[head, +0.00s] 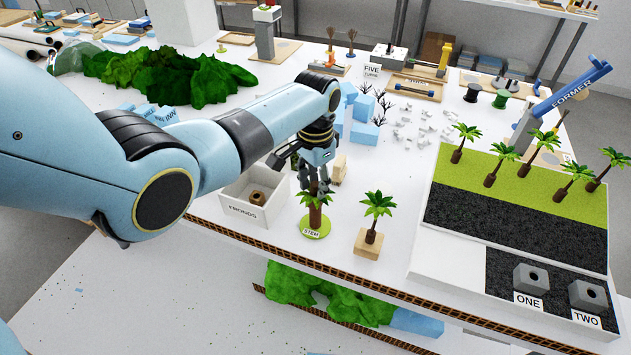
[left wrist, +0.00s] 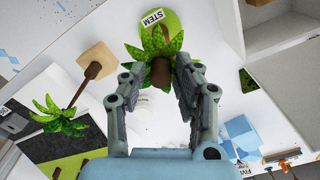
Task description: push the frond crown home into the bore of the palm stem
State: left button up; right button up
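The palm stem (head: 315,218) stands upright on a round green base marked STEM, near the table's front edge. The green frond crown (head: 325,187) is at the stem's top, partly hidden by my left gripper (head: 313,185). In the left wrist view the crown (left wrist: 133,52) spreads over the green base (left wrist: 173,20), with a brown middle (left wrist: 160,72) between my fingertips. The fingers are apart, one on each side, with gaps beside the brown part. How deep the crown sits in the bore is hidden. My right gripper is not in view.
A white FRONDS box (head: 238,212) holding a brown block stands left of the stem. A small palm on a wooden block (head: 368,243) stands close on the right. The landscape board (head: 480,225) with palms lies further right. Bare table lies between.

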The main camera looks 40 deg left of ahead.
aim_at(315, 184)
pick_arm(q)
jog(key=shift+o, duration=1.3)
jog(key=shift+r, duration=0.15)
notch_tip(315, 184, up, 12)
jog(key=shift+f, duration=0.2)
jog(key=s+f+n+b, duration=0.1)
jog(key=s+f+b, duration=0.5)
jog(key=s+f, duration=0.9)
jog(key=s+f+n+b, duration=0.1)
jog(key=s+f+b, duration=0.6)
jog(key=s+f, duration=0.9)
jog(key=s+f+n+b, duration=0.1)
jog(key=s+f+b, duration=0.6)
jog(key=s+f, duration=0.8)
jog(key=shift+s+a+f+t+y, duration=0.15)
jog(key=shift+s+f+t+y, duration=0.25)
jog(key=shift+f, duration=6.1)
